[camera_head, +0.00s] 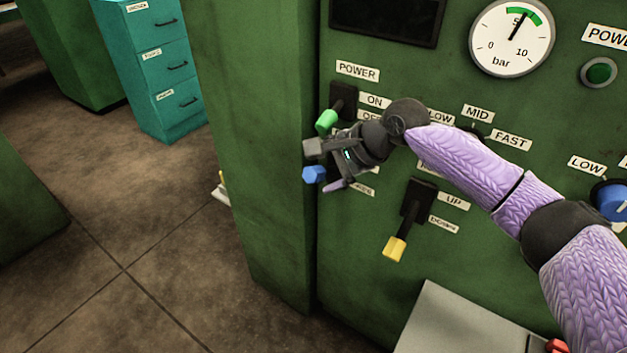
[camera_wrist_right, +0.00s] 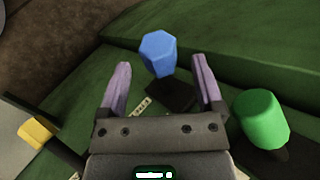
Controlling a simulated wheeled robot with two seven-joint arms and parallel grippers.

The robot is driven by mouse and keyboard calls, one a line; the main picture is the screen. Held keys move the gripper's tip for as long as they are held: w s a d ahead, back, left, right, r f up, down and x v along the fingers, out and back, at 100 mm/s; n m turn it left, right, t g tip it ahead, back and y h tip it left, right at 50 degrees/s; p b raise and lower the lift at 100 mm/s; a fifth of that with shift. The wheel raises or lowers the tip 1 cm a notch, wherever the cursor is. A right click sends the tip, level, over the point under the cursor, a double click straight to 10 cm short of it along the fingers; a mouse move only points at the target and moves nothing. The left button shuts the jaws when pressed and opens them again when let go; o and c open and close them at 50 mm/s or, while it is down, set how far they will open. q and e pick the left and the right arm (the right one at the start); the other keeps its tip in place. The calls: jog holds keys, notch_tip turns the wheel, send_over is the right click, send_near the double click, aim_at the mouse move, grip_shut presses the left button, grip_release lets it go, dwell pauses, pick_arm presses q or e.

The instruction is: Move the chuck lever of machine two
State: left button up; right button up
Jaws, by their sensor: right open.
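A blue-tipped lever (camera_head: 314,174) is on the green machine panel, left of my right arm; its label is mostly hidden by my gripper, so I cannot read whether it says chuck. In the right wrist view the blue knob (camera_wrist_right: 158,52) appears between and just beyond the fingertips. My right gripper (camera_head: 323,167) is open around the line to this knob, with no clear contact. It also shows in the wrist view (camera_wrist_right: 162,75). My left gripper is not in view.
A green power lever (camera_head: 327,121) is just above the gripper; it is at right in the wrist view (camera_wrist_right: 262,118). A yellow up/down lever (camera_head: 395,248) is below. A blue dial (camera_head: 611,200) and gauge (camera_head: 512,38) are right. Teal drawers (camera_head: 165,65) stand behind open floor.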

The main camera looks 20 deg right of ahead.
jog(key=b+x, duration=0.1)
jog(key=x, duration=0.2)
jog(key=shift+f, duration=0.2)
jog(key=shift+r, duration=0.15)
jog(key=shift+c, duration=0.5)
grip_shut()
